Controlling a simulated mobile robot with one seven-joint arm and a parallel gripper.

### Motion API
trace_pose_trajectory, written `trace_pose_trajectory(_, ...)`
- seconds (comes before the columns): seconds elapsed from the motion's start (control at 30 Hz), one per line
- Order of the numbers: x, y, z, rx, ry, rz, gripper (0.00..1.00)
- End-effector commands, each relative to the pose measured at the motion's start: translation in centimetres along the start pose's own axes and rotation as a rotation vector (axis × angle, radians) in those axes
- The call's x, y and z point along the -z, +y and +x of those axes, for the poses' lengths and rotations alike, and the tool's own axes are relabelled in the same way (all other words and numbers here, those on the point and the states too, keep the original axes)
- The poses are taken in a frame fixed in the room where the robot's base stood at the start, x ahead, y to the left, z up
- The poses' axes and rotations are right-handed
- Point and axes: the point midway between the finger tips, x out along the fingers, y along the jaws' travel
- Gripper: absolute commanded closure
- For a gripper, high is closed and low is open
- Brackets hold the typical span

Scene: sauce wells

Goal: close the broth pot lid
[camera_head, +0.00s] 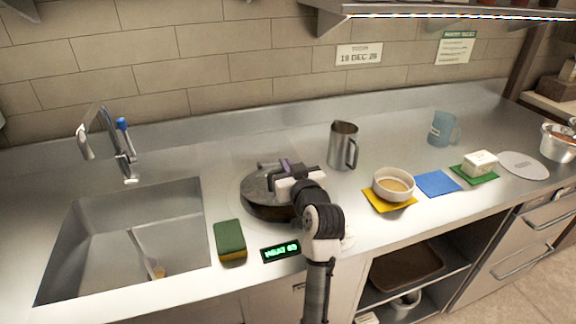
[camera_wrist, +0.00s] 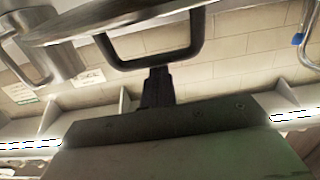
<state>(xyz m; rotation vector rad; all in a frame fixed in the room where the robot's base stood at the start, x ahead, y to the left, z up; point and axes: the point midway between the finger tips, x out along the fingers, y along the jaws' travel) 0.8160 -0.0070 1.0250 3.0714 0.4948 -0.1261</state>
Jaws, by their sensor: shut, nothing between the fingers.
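The broth pot (camera_head: 262,213) is a dark, round, low pot on the counter, left of centre in the head view. Its grey lid (camera_head: 254,184) lies over the top, roughly level. My arm hides the pot's right side, so I cannot tell whether the lid is fully seated. In the wrist view the lid (camera_wrist: 95,22) shows edge-on at the top, with its black loop handle (camera_wrist: 150,60). My gripper (camera_head: 273,181) is over the lid, beside the handle. Its dark fingers (camera_wrist: 157,88) are shut and empty, close to the handle; contact is unclear.
A steel pitcher (camera_head: 342,147) stands behind and right of the pot. A sponge (camera_head: 230,240) and a lit display (camera_head: 281,251) are in front. The sink (camera_head: 125,235) is left. A white bowl (camera_head: 393,184) on a yellow mat (camera_head: 376,200) stands right.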

Motion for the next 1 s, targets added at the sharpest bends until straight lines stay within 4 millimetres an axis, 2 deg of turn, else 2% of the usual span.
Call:
trace_pose_trajectory(0.27,-2.5,0.0,-0.9,0.000,0.000,0.001,1.00)
trace_pose_trajectory(0.63,-2.3,0.0,-1.1,0.000,0.000,0.001,1.00)
trace_pose_trajectory(0.83,-0.7,-0.1,-0.6,0.001,0.000,0.000,1.00)
trace_pose_trajectory(1.0,2.4,-0.4,0.6,0.002,0.001,-0.001,1.00)
